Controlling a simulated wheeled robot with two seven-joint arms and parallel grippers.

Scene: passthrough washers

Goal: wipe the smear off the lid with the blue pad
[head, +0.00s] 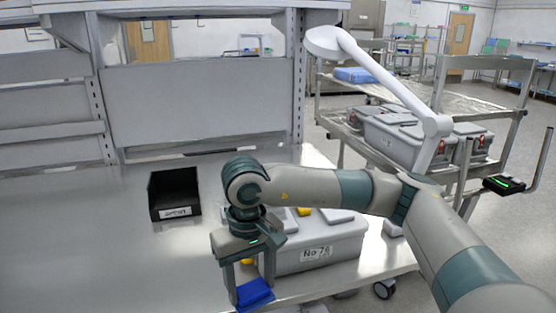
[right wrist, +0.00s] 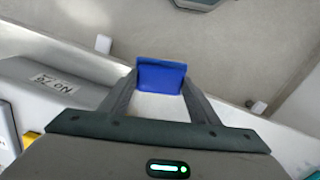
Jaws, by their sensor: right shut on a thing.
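The blue pad (head: 256,294) is between the fingers of my right gripper (head: 250,285), which is shut on it. The pad also shows in the right wrist view (right wrist: 160,75), upright at the fingertips. The grey box (head: 318,256), labelled No 76, stands on the table just right of the gripper in the head view. Its lid (head: 340,216) is partly covered by my right arm. No smear can be made out on the visible part of the lid. The box also shows at the left of the right wrist view (right wrist: 85,70). My left gripper is not in view.
A black open bin (head: 174,194) stands on the table (head: 110,240) left of the gripper. The table's front edge lies close to the pad. A cart with grey boxes (head: 395,140) stands behind at the right. The left of the table is clear.

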